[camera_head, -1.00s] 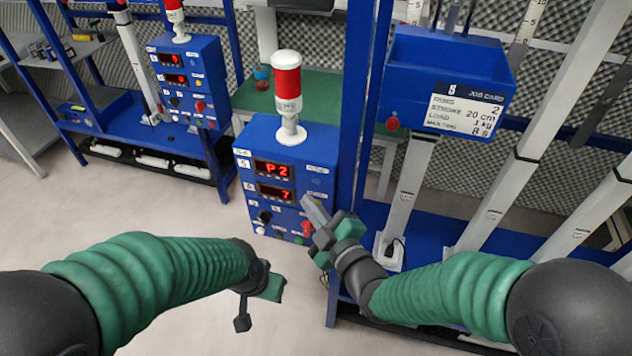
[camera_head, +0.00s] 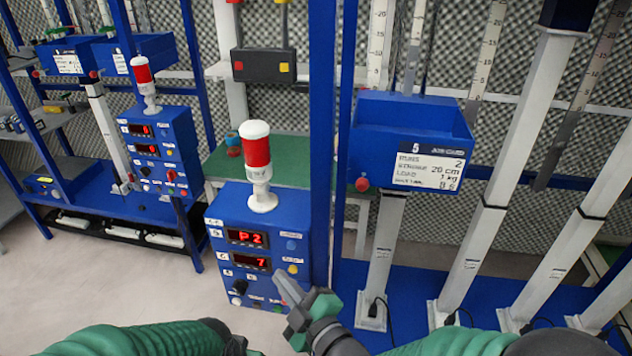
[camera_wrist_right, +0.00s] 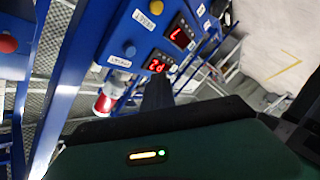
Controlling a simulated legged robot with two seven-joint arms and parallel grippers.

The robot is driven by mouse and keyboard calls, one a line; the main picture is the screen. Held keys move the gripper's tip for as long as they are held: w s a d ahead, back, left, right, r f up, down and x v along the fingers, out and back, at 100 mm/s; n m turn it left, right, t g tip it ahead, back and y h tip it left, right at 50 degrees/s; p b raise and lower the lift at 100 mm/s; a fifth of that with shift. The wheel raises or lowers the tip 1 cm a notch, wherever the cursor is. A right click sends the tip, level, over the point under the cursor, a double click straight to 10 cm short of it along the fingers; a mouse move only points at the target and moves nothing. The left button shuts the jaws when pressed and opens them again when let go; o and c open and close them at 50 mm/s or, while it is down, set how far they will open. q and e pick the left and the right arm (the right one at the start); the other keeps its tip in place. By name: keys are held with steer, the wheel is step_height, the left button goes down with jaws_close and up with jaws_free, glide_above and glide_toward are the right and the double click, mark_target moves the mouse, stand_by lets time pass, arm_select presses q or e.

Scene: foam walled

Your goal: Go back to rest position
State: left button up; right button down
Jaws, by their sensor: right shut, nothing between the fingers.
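My right gripper (camera_head: 292,290) is shut and empty. Its fingers point up and left, in front of the lower panel of a blue control box (camera_head: 218,268); I cannot tell whether they touch it. The box has red displays reading P2 and 7, several buttons and knobs, and a red-and-white lamp (camera_head: 257,160) on top. In the right wrist view the box (camera_wrist_right: 150,40) shows tilted, close beyond my dark gripper finger (camera_wrist_right: 157,95). My left arm (camera_head: 150,341) enters at the bottom left. Only a sliver of its gripper end shows at the bottom edge, so its fingers are hidden.
A blue upright post (camera_head: 322,130) stands right of the box. A second control box (camera_head: 160,150) stands at left. Pale floor (camera_head: 100,290) is open at lower left.

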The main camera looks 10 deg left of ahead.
steer(key=s+d+f+m+g+h+p, duration=0.15)
steer(key=d+f+m+h, duration=0.4)
steer(key=d, duration=0.65)
steer(key=d+f+m+g+h, duration=0.3)
steer(key=d+f+m+h, duration=0.25)
steer(key=d, duration=0.65)
steer(key=s+d+f+m+g+h, duration=0.1)
steer(key=s+d+m+g, duration=0.4)
steer(key=s+d+m, duration=0.2)
steer(key=s+d, duration=0.2)
steer(key=s, duration=0.2)
steer(key=shift+s+m+p, duration=0.2)
steer(key=shift+m+p, duration=0.1)
steer(key=shift+p, duration=0.1)
steer(key=shift+f, duration=0.1)
steer(key=shift+d, duration=0.1)
